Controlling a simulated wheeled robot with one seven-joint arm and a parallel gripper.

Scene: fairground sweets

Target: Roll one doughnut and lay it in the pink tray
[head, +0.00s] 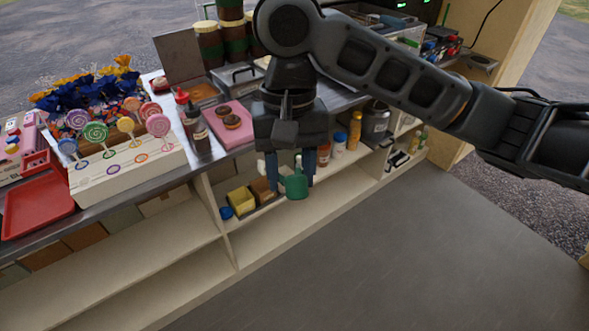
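The pink tray (214,129) lies on the metal counter, left of my gripper. Two dark-glazed doughnuts show in it, an upper doughnut (223,111) and a lower doughnut (232,122). My gripper (290,184) points down in front of the counter edge, right of the tray and lower in the picture. Its two fingers stand well apart. A green container (297,184) shows between them, near the right finger; the fingers do not appear closed on it. The counter just behind my gripper is hidden.
Squeeze bottles (195,128) stand left of the pink tray. Lollipops (95,132) stand in a white stand, with a red tray (38,207) farther left. The shelf below holds a yellow box (241,201) and several jars. The grey floor (420,260) is clear.

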